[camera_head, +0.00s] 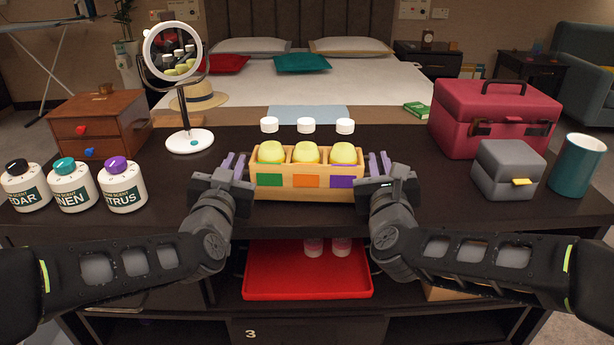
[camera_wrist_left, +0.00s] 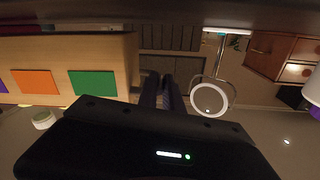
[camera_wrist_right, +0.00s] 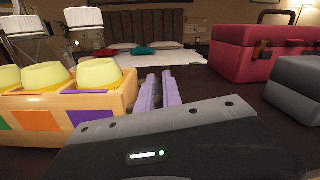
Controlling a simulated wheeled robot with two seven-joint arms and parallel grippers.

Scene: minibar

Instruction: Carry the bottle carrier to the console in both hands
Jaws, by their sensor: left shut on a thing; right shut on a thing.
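The wooden bottle carrier (camera_head: 310,189) is level at the front middle of the dark console (camera_head: 400,150), with green, orange and purple labels on its front. Three yellow-filled bottles (camera_head: 306,153) stand in it, with white caps (camera_head: 306,125) above the yellow. My left gripper (camera_head: 238,166) is shut on the carrier's left end, and my right gripper (camera_head: 378,165) is shut on its right end. The carrier also shows in the left wrist view (camera_wrist_left: 65,62) and the right wrist view (camera_wrist_right: 65,105). I cannot tell whether its underside touches the console top.
Three scent bottles (camera_head: 75,187), a mirror (camera_head: 189,139) and a small drawer chest (camera_head: 100,112) stand left. A red case (camera_head: 490,118), a grey box (camera_head: 508,172) and a teal cup (camera_head: 577,165) stand right. A red tray (camera_head: 306,285) lies on the shelf below.

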